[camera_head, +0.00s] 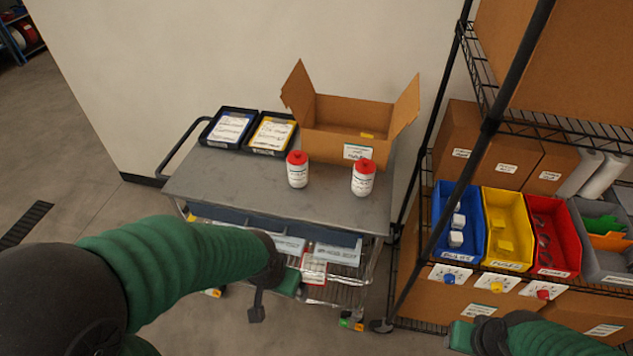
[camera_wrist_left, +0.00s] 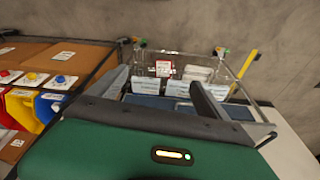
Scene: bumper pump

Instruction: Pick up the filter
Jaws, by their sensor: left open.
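Two white canisters with red caps, which may be the filters, stand upright on the grey cart top: a left canister (camera_head: 298,172) and a right canister (camera_head: 362,180). Nothing else in view is clearly a filter. My left gripper (camera_head: 273,297) is open and empty, low in front of the cart's near edge and apart from both canisters. In the left wrist view its spread fingers (camera_wrist_left: 160,92) face the cart's lower baskets; no canister shows there. My right gripper (camera_head: 468,336) is at the bottom right, partly cut off, far from the canisters; its jaws are unclear.
The cart (camera_head: 230,190) also holds an open cardboard box (camera_head: 335,142) behind the canisters and two document trays (camera_head: 230,128) at the left. A wire shelf with blue (camera_head: 447,250), yellow and red bins stands at the right. The cart's front left surface is clear.

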